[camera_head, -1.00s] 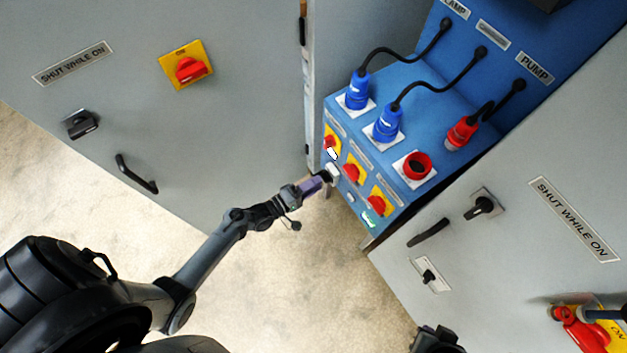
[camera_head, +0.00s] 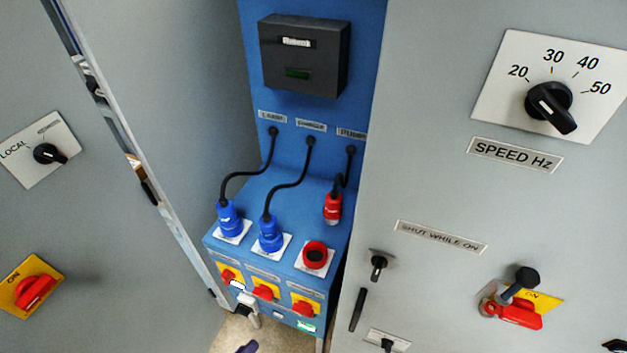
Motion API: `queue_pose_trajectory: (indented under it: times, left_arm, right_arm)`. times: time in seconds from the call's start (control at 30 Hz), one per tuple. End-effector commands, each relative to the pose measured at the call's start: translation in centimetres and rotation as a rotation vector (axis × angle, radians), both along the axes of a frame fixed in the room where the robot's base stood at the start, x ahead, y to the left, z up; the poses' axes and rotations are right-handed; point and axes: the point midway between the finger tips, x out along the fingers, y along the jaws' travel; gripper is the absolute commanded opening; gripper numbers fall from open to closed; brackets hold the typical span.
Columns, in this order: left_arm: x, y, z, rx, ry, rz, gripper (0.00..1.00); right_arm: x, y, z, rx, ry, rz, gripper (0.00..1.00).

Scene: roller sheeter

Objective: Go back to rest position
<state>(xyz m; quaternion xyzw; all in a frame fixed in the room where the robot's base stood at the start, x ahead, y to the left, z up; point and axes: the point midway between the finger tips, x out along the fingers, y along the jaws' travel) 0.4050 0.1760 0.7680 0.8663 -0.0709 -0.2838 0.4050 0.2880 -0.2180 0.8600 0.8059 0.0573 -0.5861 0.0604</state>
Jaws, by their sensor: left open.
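Of my left gripper (camera_head: 247,347), only a small dark purple part shows at the bottom edge of the head view. It is below and apart from the blue panel box (camera_head: 290,200), with nothing seen in it. The box's lower front carries three red rotary switches on yellow plates: left (camera_head: 229,276), middle (camera_head: 265,292) and right (camera_head: 304,308). My right gripper is out of view.
A grey cabinet door (camera_head: 150,100) stands at the left and a grey cabinet front (camera_head: 440,170) at the right, flanking the box. Blue plugs (camera_head: 229,220) and a red plug (camera_head: 333,207) have black cables. A speed dial (camera_head: 549,105) is at the upper right. Little floor (camera_head: 225,335) shows.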

Motion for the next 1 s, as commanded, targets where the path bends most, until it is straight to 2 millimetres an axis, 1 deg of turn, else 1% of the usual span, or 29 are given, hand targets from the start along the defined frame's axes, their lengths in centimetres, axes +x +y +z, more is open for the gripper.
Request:
queue_pose_trajectory:
  times: [0.03, 0.17, 0.2, 0.3, 0.4, 0.47, 0.53, 0.63, 0.67, 0.7, 0.77, 0.87, 0.9, 0.97, 1.0]
  left_arm:
    - [-0.5, -0.1, 1.5, 0.097, 0.02, -0.016, 0.44]
    - [-2.1, 0.6, 4.9, 0.346, 0.111, -0.068, 0.44]
    - [-2.8, 0.9, 5.9, 0.412, 0.145, -0.089, 0.44]
    - [-4.5, 1.7, 8.2, 0.549, 0.228, -0.15, 0.44]
    - [-6.3, 2.4, 9.7, 0.65, 0.309, -0.222, 0.44]
    - [-7.5, 2.9, 10.2, 0.7, 0.362, -0.272, 0.44]
    - [-9.1, 3.6, 10.3, 0.753, 0.43, -0.34, 0.44]
    - [-11.7, 4.2, 9.2, 0.83, 0.542, -0.486, 0.44]
    - [-11.9, 4.3, 9.2, 0.861, 0.539, -0.535, 0.44]
    - [-11.8, 4.3, 11.6, 0.86, 0.53, -0.528, 0.44]
    - [-11.7, 4.3, 13.1, 0.858, 0.531, -0.525, 0.44]
    - [-11.7, 4.3, 15.6, 0.857, 0.531, -0.525, 0.44]
    - [-11.7, 4.3, 16.7, 0.857, 0.53, -0.524, 0.44]
    - [-11.7, 4.3, 18.5, 0.857, 0.53, -0.524, 0.44]
    - [-11.7, 4.3, 19.9, 0.857, 0.53, -0.524, 0.44]
  right_arm:
    - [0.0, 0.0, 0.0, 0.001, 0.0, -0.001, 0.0]
    - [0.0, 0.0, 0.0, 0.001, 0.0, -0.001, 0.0]
    - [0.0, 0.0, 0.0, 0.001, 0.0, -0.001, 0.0]
    - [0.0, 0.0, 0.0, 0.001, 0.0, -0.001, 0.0]
    - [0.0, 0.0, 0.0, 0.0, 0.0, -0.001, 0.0]
    - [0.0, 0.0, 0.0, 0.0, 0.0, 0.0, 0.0]
    - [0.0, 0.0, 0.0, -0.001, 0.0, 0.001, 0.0]
    - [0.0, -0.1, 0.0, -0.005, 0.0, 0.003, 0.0]
    - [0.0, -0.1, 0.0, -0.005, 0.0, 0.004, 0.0]
    - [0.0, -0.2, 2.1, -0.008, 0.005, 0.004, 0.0]
    - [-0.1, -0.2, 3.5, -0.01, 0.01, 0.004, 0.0]
    - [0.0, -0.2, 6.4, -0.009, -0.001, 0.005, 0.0]
    - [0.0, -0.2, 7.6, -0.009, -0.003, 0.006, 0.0]
    - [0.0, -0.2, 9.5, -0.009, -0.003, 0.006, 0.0]
    - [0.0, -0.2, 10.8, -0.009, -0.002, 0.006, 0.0]
